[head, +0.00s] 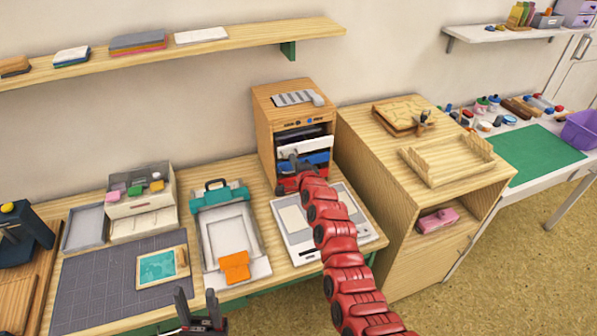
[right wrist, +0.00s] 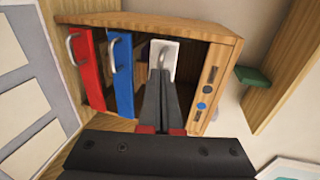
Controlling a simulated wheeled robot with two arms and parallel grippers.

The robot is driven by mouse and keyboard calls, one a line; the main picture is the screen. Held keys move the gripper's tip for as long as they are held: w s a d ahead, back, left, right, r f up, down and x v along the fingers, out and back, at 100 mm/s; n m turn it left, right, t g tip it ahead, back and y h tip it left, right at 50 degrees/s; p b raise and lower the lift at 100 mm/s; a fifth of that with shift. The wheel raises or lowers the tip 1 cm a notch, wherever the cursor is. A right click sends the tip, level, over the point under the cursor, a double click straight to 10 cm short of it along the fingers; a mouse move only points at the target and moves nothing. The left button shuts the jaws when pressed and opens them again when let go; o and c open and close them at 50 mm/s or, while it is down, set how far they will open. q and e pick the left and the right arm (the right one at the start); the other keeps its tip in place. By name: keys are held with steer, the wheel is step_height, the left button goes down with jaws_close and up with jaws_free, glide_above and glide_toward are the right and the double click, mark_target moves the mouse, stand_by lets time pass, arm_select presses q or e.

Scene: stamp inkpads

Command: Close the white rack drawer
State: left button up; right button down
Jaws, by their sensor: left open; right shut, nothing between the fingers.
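The wooden rack (head: 264,128) stands at the back of the table, with its drawer fronts facing me. Its white drawer (head: 314,143) sits above the blue drawer and looks pulled out a little in the head view. In the right wrist view, turned sideways, the white drawer (right wrist: 173,48) has a grey handle. My right gripper (right wrist: 160,72) is shut and empty, with its tips at the white drawer front by the handle; I cannot tell whether they touch. My left gripper (head: 193,302) is open and empty, low at the front edge of the table.
The blue drawer (right wrist: 121,75) and red drawer (right wrist: 88,65) lie beside the white one in the right wrist view. A white-grey device (head: 284,238) lies in front of the rack. A wooden cabinet (head: 372,140) stands close to its right.

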steer(key=shift+x, duration=0.85)
steer(key=shift+r, duration=0.35)
steer(key=shift+r, duration=0.1)
